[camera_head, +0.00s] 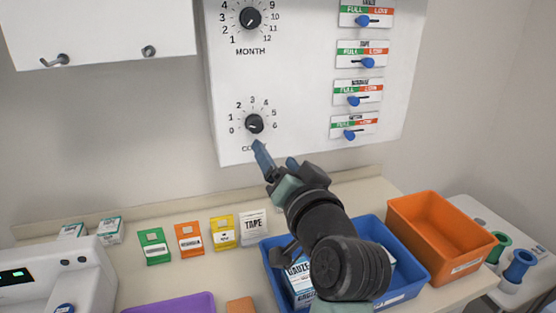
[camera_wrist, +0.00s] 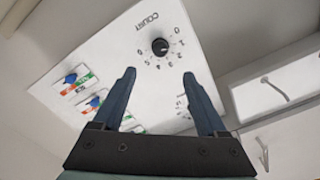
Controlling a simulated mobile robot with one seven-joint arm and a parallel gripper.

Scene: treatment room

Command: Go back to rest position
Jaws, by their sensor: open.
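My gripper (camera_head: 272,163) is raised in front of the lower edge of a white wall panel (camera_head: 300,85), just below the count dial (camera_head: 254,124). In the wrist view its two blue fingers (camera_wrist: 158,100) are spread apart with nothing between them. The count dial (camera_wrist: 160,46) shows beyond the fingertips there, apart from them. My arm reaches up from the bottom of the head view and hides part of the blue bin.
A blue bin (camera_head: 418,268) with gauze boxes and an orange bin (camera_head: 440,225) stand on the counter (camera_head: 345,195). Several coloured cards stand left of my arm, near a purple container (camera_head: 170,304). Sliders (camera_head: 350,134) line the panel's right side. A cabinet (camera_head: 95,30) hangs upper left.

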